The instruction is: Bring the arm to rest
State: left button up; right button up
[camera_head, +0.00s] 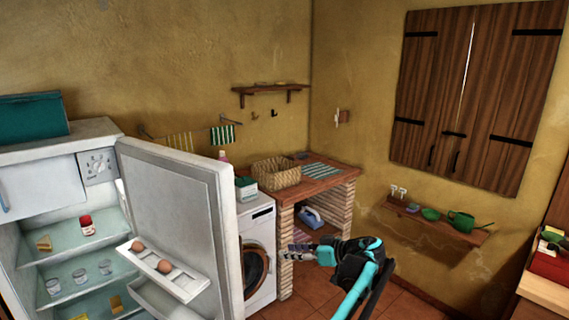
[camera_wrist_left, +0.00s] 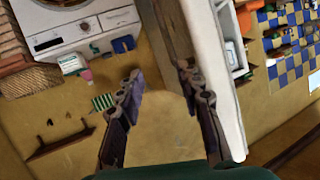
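My left arm comes in at the bottom of the head view, and its gripper (camera_head: 299,252) points left, in front of the brick counter and right of the washing machine. In the left wrist view the two dark fingers of the left gripper (camera_wrist_left: 162,84) are spread apart with nothing between their tips. The open fridge door (camera_head: 190,225) stands left of the gripper in the head view. In the left wrist view the door's edge (camera_wrist_left: 226,80) runs behind the right finger; I cannot tell the distance. My right gripper is not in view.
The fridge (camera_head: 60,190) stands open, with eggs (camera_head: 150,256) in its door rack. A washing machine (camera_head: 262,235) and a wooden-topped brick counter (camera_head: 325,178) with a wicker basket (camera_head: 276,173) stand behind. A wall shelf (camera_head: 425,222) holds a green watering can (camera_head: 461,221). Tiled floor shows below.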

pick_arm(q)
jog(key=s+a+r+m+g+h, duration=0.25)
jog(key=s+a+m+h, duration=0.35)
jog(key=s+a, duration=0.85)
jog(key=s+a+f+m+t+h, duration=0.1)
jog(key=s+f+h, duration=0.1)
jog(key=s, duration=0.6)
jog(key=s+a+f+m+t+h, duration=0.1)
jog(key=s+a+f+m+h, duration=0.1)
jog(key=s+f, duration=0.3)
jog(key=s+a+f+m+t+h, duration=0.1)
jog(key=s+a+f+h, duration=0.1)
jog(key=s, duration=0.9)
jog(key=shift+f+m+h, duration=0.3)
jog(key=shift+f+m, duration=0.1)
jog(key=shift+f, duration=0.45)
